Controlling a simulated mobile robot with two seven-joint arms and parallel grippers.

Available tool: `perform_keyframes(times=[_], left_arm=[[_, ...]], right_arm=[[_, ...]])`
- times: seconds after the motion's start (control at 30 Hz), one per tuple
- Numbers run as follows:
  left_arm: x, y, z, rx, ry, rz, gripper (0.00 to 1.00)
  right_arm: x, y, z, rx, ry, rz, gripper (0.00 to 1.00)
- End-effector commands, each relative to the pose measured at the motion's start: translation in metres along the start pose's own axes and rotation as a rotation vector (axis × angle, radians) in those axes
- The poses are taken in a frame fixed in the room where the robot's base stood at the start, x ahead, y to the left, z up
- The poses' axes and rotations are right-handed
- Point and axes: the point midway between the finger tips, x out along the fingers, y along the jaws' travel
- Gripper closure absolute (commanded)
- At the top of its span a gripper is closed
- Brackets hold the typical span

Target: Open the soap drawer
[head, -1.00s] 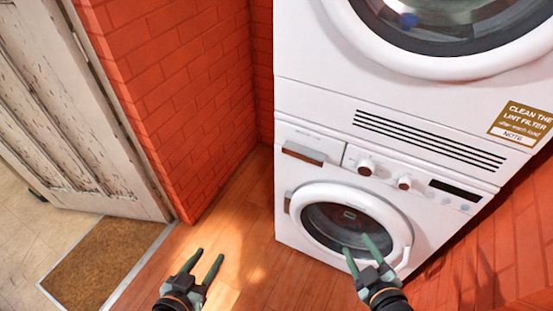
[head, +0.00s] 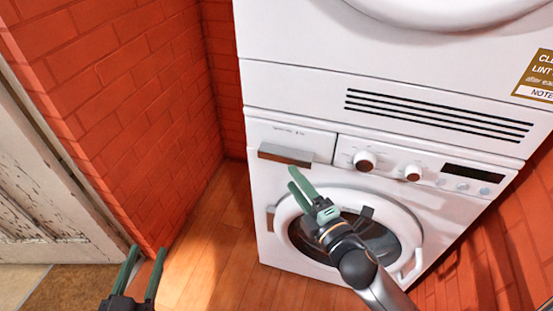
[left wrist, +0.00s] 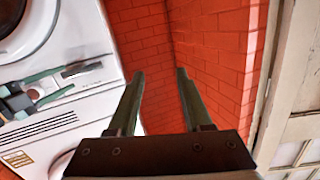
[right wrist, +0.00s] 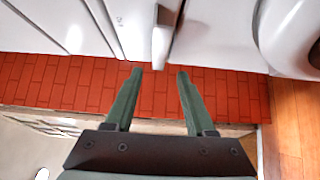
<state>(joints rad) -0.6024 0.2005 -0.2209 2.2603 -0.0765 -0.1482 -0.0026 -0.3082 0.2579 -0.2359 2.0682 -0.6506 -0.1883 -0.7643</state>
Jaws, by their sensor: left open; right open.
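The soap drawer (head: 315,139) is the white panel at the upper left of the washing machine's front, and looks shut. Its grey-brown handle (head: 285,154) runs along its lower left edge. My right gripper (head: 291,176) is open and empty, its fingertips just below the handle in the head view. In the right wrist view the handle (right wrist: 163,38) shows just beyond the fingertips, roughly in line with the gap; I see no contact. My left gripper (head: 147,251) is open and empty, low at the left, away from the machine. The handle also shows in the left wrist view (left wrist: 82,68).
The round washer door (head: 405,225) is partly hidden by my right arm. Knobs (head: 365,160) sit right of the drawer. A white dryer (head: 300,45) stands above. A red brick wall (head: 130,90) and a worn door (head: 45,190) are at the left. Wooden floor (head: 205,235) is clear.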

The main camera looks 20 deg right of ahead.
Motion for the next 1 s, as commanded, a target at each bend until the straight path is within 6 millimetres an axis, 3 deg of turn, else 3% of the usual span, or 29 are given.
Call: perform_keyframes(times=[0.3, 0.5, 0.93, 1.0], left_arm=[[0.001, -0.002, -0.021, 0.026, 0.086, -0.004, 0.5], [0.001, -0.004, -0.036, 0.04, 0.147, -0.007, 0.5], [-0.002, -0.004, -0.05, 0.06, 0.196, -0.003, 0.5], [-0.002, -0.004, -0.05, 0.061, 0.196, -0.002, 0.5]], right_arm=[[0.054, 0.0, 0.0, 0.0, 0.0, 0.002, 0.45], [0.076, -0.001, 0.0, 0.002, 0.0, 0.0, 0.45], [0.085, -0.001, 0.0, 0.003, 0.001, -0.002, 0.45], [0.085, -0.001, 0.0, 0.003, 0.001, -0.002, 0.51]])
